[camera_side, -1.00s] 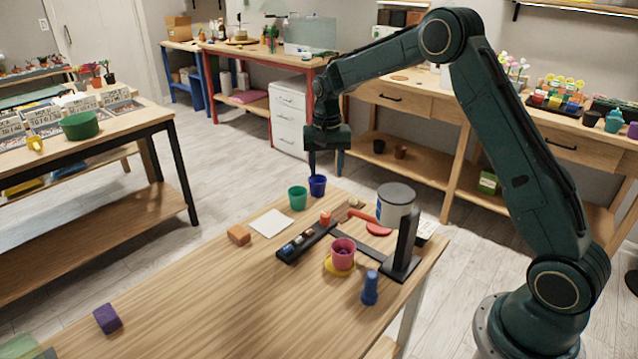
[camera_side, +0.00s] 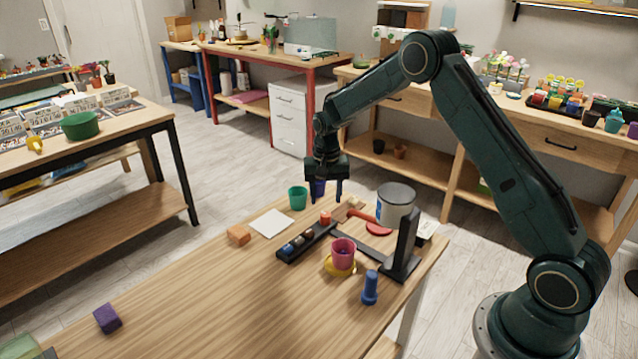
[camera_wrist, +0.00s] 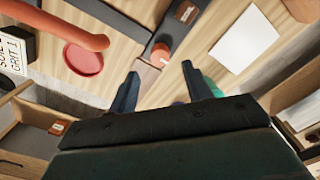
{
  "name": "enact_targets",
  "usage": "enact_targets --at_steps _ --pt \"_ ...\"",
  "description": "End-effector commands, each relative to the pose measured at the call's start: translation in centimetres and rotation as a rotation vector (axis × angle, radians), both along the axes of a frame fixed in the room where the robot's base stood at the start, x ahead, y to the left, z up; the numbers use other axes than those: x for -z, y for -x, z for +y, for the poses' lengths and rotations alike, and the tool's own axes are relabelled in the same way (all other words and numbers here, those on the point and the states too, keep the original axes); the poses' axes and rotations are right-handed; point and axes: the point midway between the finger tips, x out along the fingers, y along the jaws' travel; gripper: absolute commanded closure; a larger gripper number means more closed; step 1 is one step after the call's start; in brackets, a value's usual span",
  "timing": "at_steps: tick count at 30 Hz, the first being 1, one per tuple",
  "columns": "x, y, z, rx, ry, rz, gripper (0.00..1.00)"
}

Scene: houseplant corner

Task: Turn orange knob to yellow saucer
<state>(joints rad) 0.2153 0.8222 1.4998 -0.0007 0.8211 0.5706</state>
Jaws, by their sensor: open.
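The orange knob (camera_side: 325,217) stands at the far end of a dark strip (camera_side: 290,252) with several small coloured pieces. In the wrist view the knob (camera_wrist: 160,53) shows just beyond the gap between my fingers. My gripper (camera_side: 326,198) is open and empty, pointing down close above and behind the knob; its fingers also show in the wrist view (camera_wrist: 161,80). The yellow saucer (camera_side: 341,271) lies nearer the camera, with a pink cup (camera_side: 342,253) on it. A red saucer (camera_side: 379,229) lies to the right, and also shows in the wrist view (camera_wrist: 83,58).
A black stand (camera_side: 404,250) and a tin (camera_side: 396,204) rise to the right. A red curved piece (camera_side: 361,216) reaches near the knob. A blue peg (camera_side: 370,289) stands in front. The table's left front is mostly clear.

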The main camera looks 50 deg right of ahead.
Motion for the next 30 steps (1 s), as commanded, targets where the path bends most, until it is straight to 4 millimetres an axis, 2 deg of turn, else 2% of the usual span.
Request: enact_targets --at_steps 6,12,24,26,30 --pt "3.2 0.0 0.0 0.0 -0.001 0.002 0.51" --pt "5.0 0.0 0.0 0.0 -0.001 0.001 0.51" --pt "5.5 0.0 0.0 0.0 0.0 -0.001 0.51" --pt "5.5 0.0 0.0 0.0 0.0 -0.001 0.58" --pt "5.5 0.0 0.0 0.0 0.0 -0.001 0.86"
